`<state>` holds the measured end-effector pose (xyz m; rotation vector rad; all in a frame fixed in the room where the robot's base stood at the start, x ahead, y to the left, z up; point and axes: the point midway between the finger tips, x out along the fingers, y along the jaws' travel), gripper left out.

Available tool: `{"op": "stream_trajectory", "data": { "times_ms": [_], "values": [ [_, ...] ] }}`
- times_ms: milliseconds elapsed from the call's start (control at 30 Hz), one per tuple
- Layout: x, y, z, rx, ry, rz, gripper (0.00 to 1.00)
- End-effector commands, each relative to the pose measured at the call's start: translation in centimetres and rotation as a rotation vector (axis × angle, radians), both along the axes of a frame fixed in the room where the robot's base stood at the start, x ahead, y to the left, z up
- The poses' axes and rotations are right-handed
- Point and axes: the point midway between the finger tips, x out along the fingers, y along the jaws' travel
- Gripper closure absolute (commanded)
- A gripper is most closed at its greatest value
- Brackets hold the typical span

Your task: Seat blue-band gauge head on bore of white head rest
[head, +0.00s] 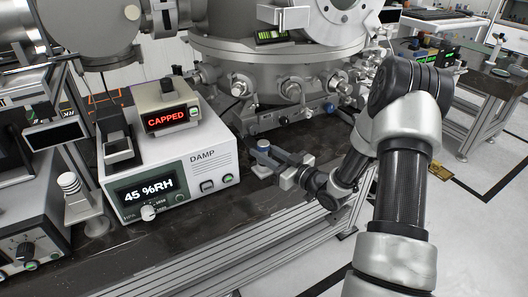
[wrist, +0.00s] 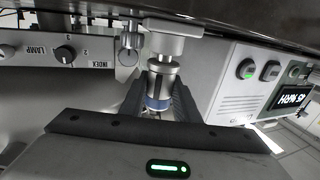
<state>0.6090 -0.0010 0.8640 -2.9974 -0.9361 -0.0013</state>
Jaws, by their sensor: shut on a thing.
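My gripper (wrist: 157,98) is shut on the blue-band gauge head (wrist: 158,84), a short metal cylinder with a dark blue band between the two dark fingers. The wrist view looks inverted, with the dark bench at its top. A pale stepped post with a wide collar, seemingly the white head rest (wrist: 173,43), stands against the bench, in line with the head's metal end. Whether head and rest touch, I cannot tell; the bore is hidden. In the head view my gripper (head: 277,163) is low over the bench, right of the DAMP unit; the head is small there.
The DAMP unit (head: 205,158) reads 45 %RH and carries a box (head: 166,108) showing CAPPED. The large metal chamber (head: 280,70) with knobs and ports stands close behind my gripper. The bench's front rail (head: 235,235) is near. Dark bench top is clear in front of the unit.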

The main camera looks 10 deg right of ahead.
Motion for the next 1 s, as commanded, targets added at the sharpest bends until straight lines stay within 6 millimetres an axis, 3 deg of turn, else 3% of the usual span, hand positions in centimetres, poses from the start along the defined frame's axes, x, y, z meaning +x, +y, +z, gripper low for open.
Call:
{"op": "stream_trajectory", "data": {
  "times_ms": [1000],
  "values": [
    [0.0, 0.0, -1.4, -0.001, 0.001, 0.0, 1.0]
  ]
}}
